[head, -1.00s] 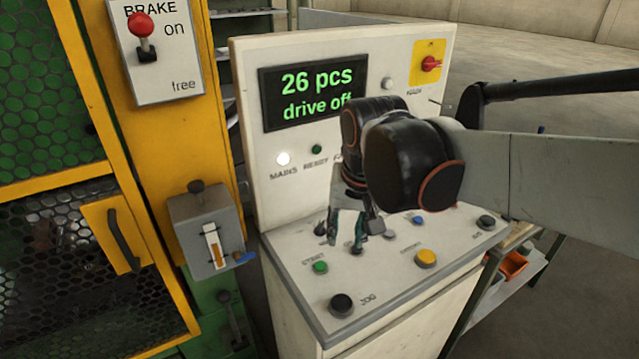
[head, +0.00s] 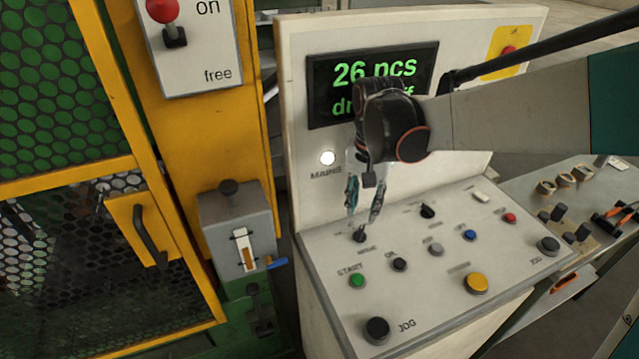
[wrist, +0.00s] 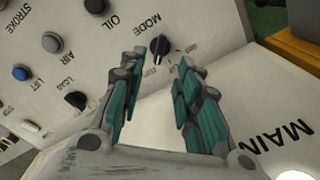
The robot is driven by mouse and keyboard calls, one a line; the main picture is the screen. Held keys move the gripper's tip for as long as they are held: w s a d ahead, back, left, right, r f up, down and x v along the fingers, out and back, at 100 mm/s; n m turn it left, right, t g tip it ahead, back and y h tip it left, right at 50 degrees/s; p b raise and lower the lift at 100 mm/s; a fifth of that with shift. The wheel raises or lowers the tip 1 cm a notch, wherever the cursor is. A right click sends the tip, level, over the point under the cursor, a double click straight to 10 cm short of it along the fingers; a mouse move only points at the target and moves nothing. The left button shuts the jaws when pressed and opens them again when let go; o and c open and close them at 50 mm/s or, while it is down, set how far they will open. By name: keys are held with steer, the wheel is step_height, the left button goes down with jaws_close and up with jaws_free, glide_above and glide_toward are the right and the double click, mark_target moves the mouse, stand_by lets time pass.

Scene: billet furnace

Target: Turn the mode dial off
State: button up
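The mode dial (head: 360,236) is a small black knob at the back left of the sloping console top. In the wrist view, the dial (wrist: 160,47) sits beside the word MODE, with small position labels around it that are too small to read surely. My gripper (head: 363,213) points down just above the dial, its two teal-padded fingers apart and empty. In the wrist view, my gripper (wrist: 161,62) has the dial between and just beyond its fingertips, with no contact visible.
The upright panel with the display (head: 372,84) stands close behind my gripper. Nearby are a green START button (head: 357,281), black OIL button (head: 399,264), another black dial (head: 427,211) and yellow button (head: 477,283). A lever box (head: 238,235) is left of the console.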

mark_target(361, 231)
step_height(361, 231, down, 8)
steer(key=shift+r+b, duration=0.1)
steer(key=shift+b, duration=1.1)
jaws_close()
